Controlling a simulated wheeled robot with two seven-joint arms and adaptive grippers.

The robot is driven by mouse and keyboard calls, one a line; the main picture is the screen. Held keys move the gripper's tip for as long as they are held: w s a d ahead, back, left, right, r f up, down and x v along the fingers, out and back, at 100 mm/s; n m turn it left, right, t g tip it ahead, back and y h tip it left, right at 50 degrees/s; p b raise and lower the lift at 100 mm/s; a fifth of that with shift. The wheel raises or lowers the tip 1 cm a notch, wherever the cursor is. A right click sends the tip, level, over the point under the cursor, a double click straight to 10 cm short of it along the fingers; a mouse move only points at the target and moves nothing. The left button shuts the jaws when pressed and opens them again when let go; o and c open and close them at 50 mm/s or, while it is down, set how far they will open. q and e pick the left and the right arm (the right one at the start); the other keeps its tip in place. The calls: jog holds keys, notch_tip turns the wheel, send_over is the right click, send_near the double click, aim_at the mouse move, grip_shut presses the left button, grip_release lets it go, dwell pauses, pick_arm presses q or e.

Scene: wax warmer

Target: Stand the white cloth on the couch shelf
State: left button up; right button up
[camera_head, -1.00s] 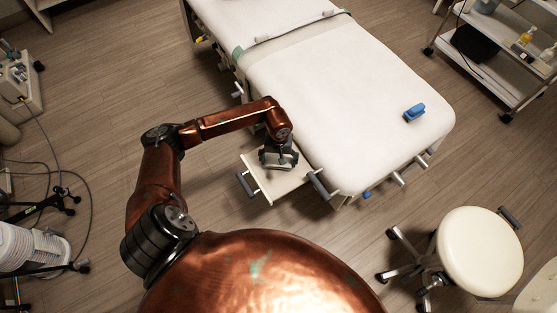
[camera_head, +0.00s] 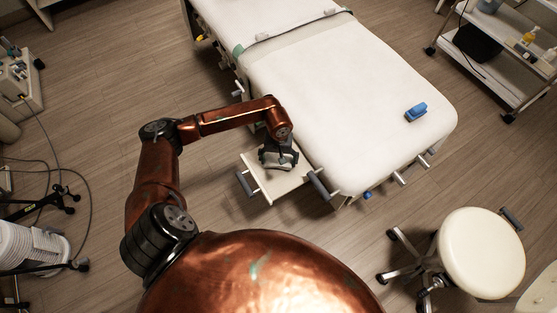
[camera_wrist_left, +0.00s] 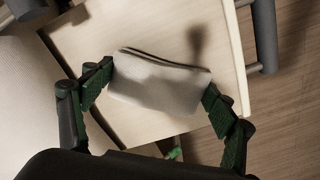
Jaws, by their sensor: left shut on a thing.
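The white cloth (camera_wrist_left: 160,82) is a folded, rounded bundle between the two green-padded fingers of my left gripper (camera_wrist_left: 160,92) in the left wrist view. The fingers press on its two ends, so the gripper is shut on it. Behind the cloth lies the pale couch shelf (camera_wrist_left: 110,30), and a dark shadow falls on it. I cannot tell whether the cloth touches the shelf. In the head view my left gripper (camera_head: 279,160) is over the couch shelf (camera_head: 267,187), at the side of the couch, and mostly hides the cloth. My right gripper is not in view.
The white couch (camera_head: 345,90) stands right of the shelf, with a blue object (camera_head: 416,112) on top. Grey handles (camera_head: 318,184) flank the shelf. A round stool (camera_head: 482,252) is at lower right, a trolley (camera_head: 500,75) at upper right. Floor left of the shelf is clear.

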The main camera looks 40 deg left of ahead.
pick_arm(q)
jog(key=shift+f, duration=0.1)
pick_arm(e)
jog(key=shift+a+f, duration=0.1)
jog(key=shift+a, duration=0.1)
pick_arm(q)
jog(key=shift+f+b, duration=0.45)
jog(key=shift+f, duration=0.05)
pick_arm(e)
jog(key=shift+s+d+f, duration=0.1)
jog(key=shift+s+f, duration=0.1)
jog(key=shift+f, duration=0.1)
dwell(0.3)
pick_arm(q)
jog(key=o, duration=1.1)
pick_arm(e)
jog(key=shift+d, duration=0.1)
pick_arm(q)
jog(key=shift+r, duration=0.15)
jog(key=shift+r+p, duration=0.3)
jog(key=shift+r, duration=0.15)
jog(key=shift+r+p, duration=1.4)
jog(key=shift+r, duration=2.05)
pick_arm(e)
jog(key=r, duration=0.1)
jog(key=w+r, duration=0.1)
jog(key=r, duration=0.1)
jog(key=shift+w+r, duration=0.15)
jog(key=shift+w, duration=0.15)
